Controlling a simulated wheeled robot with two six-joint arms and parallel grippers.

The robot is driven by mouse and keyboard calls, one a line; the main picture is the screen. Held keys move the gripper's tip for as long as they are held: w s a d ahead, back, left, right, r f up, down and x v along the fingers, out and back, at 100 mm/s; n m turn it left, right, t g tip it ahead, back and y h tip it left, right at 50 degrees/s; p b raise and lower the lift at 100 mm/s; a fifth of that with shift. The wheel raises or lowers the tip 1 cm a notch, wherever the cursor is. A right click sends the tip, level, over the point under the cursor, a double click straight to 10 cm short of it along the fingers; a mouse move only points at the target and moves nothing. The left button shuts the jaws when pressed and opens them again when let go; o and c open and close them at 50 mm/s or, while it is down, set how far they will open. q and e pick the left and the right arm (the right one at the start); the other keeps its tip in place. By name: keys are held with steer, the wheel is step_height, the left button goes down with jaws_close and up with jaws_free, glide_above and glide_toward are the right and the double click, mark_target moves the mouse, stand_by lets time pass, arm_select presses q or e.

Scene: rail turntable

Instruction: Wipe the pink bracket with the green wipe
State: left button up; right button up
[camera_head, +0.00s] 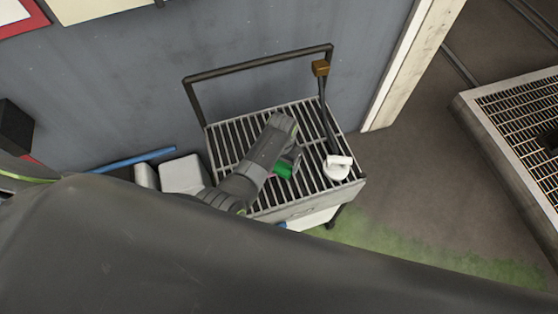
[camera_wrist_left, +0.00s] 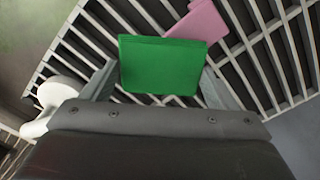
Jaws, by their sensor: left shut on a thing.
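The green wipe (camera_wrist_left: 160,66) is between the fingers of my left gripper (camera_wrist_left: 158,88) in the left wrist view. The gripper is shut on it. The pink bracket (camera_wrist_left: 201,22) lies on the slatted rack just beyond the wipe, and the wipe hides part of it. I cannot tell whether the two touch. In the head view my left gripper (camera_head: 287,166) is over the slatted cart top, with the green wipe (camera_head: 284,170) at its fingers. The pink bracket is mostly hidden there by the gripper. My right gripper is not in view.
The slatted cart (camera_head: 226,141) has a dark rail at its back. A white round-based item (camera_head: 337,168) stands at its right side, near a dark rod with a brown block (camera_head: 320,68). Bare slats lie left of my gripper. A grey wall is behind.

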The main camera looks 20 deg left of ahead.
arm_select(q)
steer(key=shift+s+a+r+p, duration=0.15)
steer(key=shift+s+a+p, duration=0.5)
steer(key=shift+a+p, duration=0.25)
steer(key=shift+s+a+p, duration=0.35)
steer(key=shift+a, duration=0.2)
steer(key=shift+s+a+p, duration=0.3)
steer(key=shift+s+a, duration=0.05)
steer(key=shift+a, duration=0.2)
steer(key=shift+w+d+f+b, duration=0.25)
steer(key=shift+d+f+b, duration=0.05)
steer(key=shift+d, duration=0.05)
steer(key=shift+w+d+b, duration=0.45)
steer(key=shift+w+d, duration=0.05)
steer(key=shift+d, duration=0.35)
steer(key=shift+w+d+b, duration=0.45)
steer(key=shift+w+d, duration=0.05)
steer(key=shift+d, duration=0.35)
step_height(320, 180, up, 3)
steer(key=p, duration=0.2)
steer(key=shift+w+d+p, duration=0.1)
steer(key=shift+w+p, duration=0.05)
steer(key=shift+p, duration=0.2)
steer(key=shift+r, duration=2.5)
